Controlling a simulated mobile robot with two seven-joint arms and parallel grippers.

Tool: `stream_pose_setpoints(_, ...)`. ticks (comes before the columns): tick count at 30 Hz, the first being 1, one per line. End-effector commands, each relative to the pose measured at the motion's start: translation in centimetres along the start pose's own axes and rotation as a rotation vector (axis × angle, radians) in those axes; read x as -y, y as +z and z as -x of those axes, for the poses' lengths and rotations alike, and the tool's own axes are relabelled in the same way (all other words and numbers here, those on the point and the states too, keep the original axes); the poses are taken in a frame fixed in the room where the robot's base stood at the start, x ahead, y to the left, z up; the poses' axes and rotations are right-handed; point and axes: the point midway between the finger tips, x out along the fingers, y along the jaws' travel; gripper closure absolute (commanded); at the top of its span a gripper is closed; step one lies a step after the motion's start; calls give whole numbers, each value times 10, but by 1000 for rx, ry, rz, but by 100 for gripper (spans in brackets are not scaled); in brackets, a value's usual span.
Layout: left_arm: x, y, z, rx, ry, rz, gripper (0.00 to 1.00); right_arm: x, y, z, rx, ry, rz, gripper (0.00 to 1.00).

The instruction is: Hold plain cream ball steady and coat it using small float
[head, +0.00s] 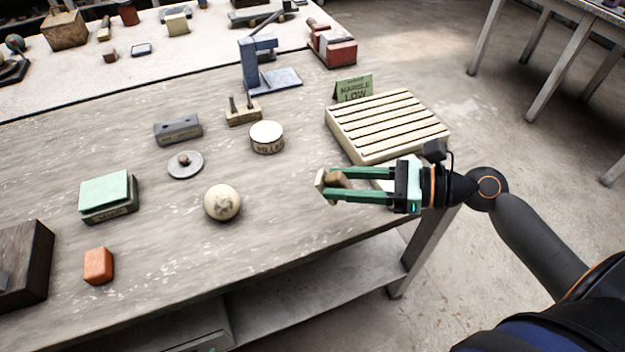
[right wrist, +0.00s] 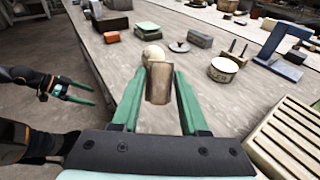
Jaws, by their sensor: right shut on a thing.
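In the right wrist view the ball (right wrist: 153,52) shows just beyond the held tool. My right gripper (head: 328,187) is shut on a small wooden tool, seemingly the small float (right wrist: 159,82), with a brown grip and a pale end. It holds the float to the right of the ball, near the table's front edge. My left gripper (right wrist: 82,93) shows only in the right wrist view, fingers apart and empty, off the table's side.
A round labelled tin (head: 267,139) and a grey disc with a knob (head: 185,165) stand behind the ball. A slatted cream rack (head: 388,125) is behind my right gripper. A green-topped block (head: 105,195) and an orange block (head: 98,266) lie left. Table around the ball is clear.

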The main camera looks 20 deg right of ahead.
Motion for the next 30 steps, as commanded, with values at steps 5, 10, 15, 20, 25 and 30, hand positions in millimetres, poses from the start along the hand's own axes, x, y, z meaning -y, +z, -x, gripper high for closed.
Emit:
stream_pose_setpoints(5, 0, 0, 0, 1, 0, 0, 0, 0, 0, 0, 0, 0, 0, 100)
stream_pose_setpoints(10, 0, -2, 2, 1, 1, 0, 0, -1, 2, -1, -7, 5, 14, 100)
stream_pose_setpoints(15, -2, -14, 14, 2, 1, 0, 0, -6, 7, -8, -55, 42, 115, 100)
stream_pose_setpoints(20, -3, -32, 30, 3, 1, 0, 0, -13, 10, -20, -124, 94, 265, 100)
stream_pose_setpoints(25, -4, -50, 46, 2, 1, 0, 0, -21, 10, -32, -194, 147, 417, 100)
stream_pose_setpoints(30, -5, -67, 63, 2, 1, 0, 0, -27, 10, -44, -256, 193, 548, 100)
